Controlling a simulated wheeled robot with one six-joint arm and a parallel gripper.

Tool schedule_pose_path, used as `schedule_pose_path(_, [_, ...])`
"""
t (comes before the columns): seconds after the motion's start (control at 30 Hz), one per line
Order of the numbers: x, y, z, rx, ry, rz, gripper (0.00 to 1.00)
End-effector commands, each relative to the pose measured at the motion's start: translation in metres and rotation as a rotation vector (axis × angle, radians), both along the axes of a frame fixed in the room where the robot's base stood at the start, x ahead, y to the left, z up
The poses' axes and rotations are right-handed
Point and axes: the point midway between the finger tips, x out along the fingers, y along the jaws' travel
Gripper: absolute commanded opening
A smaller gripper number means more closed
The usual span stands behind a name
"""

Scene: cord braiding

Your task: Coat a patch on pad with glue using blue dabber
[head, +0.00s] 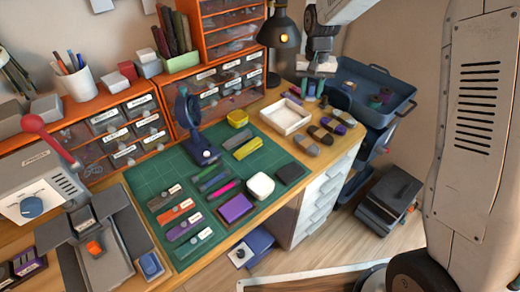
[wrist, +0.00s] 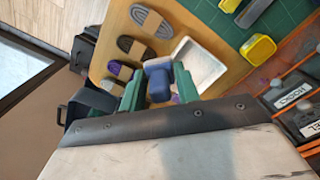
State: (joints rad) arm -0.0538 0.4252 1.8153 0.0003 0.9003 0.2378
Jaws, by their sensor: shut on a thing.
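My gripper (wrist: 158,88) has green fingers and is shut on a blue block-like piece, the dabber (wrist: 158,68), in the wrist view. In the head view my gripper (head: 311,92) is at the table's far right end, behind the white tray. The dabber's lower end is hard to make out. I cannot tell which is the task's pad. No glue is plainly visible.
A white open tray (head: 285,117) and several banded dark bundles (head: 320,134) stand near my gripper. A white rounded box (head: 260,186) and a blue upright tool (head: 190,122) are on the green mat (head: 150,181). A blue-grey bin (head: 375,88) stands beyond the table.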

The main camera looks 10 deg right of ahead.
Motion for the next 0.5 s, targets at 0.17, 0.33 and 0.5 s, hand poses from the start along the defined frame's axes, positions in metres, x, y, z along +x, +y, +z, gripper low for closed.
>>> schedule_pose_path(0.17, [-0.05,0.07,-0.029,0.0,0.005,0.295,0.14])
schedule_pose_path(0.33, [-0.114,0.128,-0.057,0.001,0.005,0.62,0.14])
schedule_pose_path(0.5, [-0.168,0.162,-0.077,0.001,0.002,0.871,0.14])
